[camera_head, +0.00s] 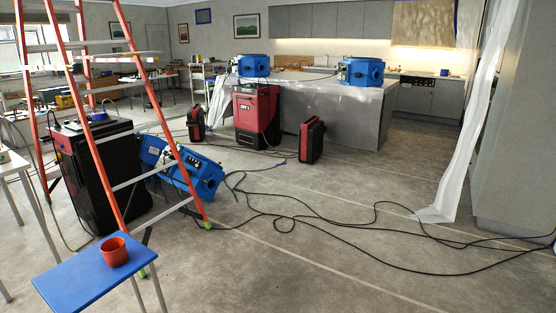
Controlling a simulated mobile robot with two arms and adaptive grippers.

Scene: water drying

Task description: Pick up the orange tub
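The orange tub (113,252) is a small, round, open-topped container. It stands upright on a small blue table (82,277) at the bottom left of the head view. Nothing covers the tub from this viewpoint. Neither of my grippers shows in the head view.
An orange stepladder (92,138) stands right behind the blue table, its green foot near the tabletop. A black case (90,180) and a tilted blue blower (200,178) are behind it.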

